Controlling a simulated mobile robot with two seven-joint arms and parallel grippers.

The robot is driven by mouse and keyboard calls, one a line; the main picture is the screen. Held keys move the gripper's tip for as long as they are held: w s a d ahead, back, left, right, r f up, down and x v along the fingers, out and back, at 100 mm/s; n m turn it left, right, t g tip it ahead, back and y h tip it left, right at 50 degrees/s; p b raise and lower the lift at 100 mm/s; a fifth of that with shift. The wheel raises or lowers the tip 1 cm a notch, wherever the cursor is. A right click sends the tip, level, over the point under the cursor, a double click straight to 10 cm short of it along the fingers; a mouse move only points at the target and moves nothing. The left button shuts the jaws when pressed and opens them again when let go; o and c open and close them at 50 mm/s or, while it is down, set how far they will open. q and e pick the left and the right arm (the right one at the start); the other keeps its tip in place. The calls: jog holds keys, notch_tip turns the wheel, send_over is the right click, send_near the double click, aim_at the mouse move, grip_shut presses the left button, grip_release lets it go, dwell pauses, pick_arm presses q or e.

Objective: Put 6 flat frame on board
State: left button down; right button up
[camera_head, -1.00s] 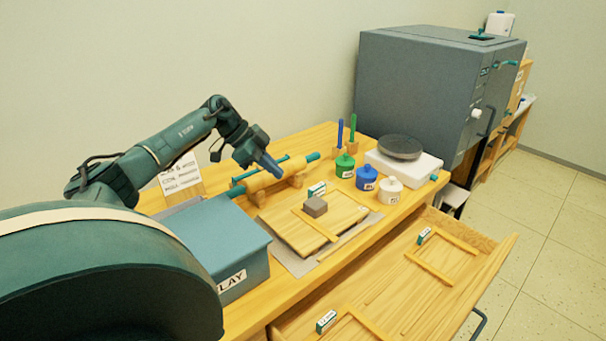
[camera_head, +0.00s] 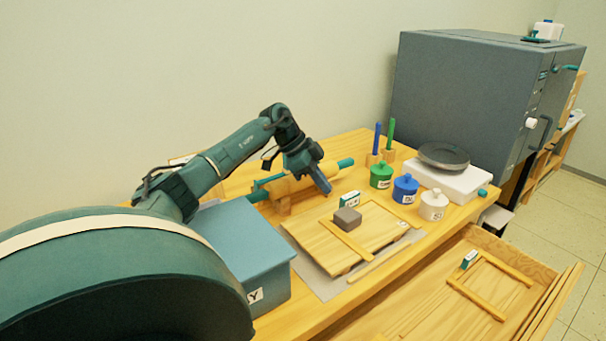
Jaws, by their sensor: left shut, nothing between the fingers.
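The wooden board (camera_head: 385,226) lies on a grey mat on the table. A grey clay block (camera_head: 347,220) rests on it, beside a light wooden strip. A small green-and-white tag (camera_head: 350,199) stands at the board's far edge. In the open drawer at the right lies a flat wooden frame (camera_head: 490,308) with a similar tag (camera_head: 469,259); the tags' writing is too small to read. My left gripper (camera_head: 327,190) is shut and empty, pointing down above the table, left of and behind the clay block. My right gripper is not in view.
A blue-grey box (camera_head: 245,250) stands left of the board. A rolling pin (camera_head: 300,186) lies behind it. Green (camera_head: 381,176), blue (camera_head: 405,189) and white (camera_head: 433,205) jars and a scale (camera_head: 462,182) stand to the right. A large grey kiln (camera_head: 465,105) stands behind.

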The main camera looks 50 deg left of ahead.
aim_at(343, 199)
pick_arm(q)
jog(key=w+d, duration=0.2)
jog(key=d, duration=0.1)
jog(key=shift+w+f, duration=0.2)
jog(key=shift+f, duration=0.15)
jog(key=shift+a+f+p, duration=0.1)
jog(key=shift+p, duration=0.25)
jog(key=shift+f, duration=0.2)
jog(key=shift+s+f, duration=0.1)
jog(key=shift+f, duration=0.1)
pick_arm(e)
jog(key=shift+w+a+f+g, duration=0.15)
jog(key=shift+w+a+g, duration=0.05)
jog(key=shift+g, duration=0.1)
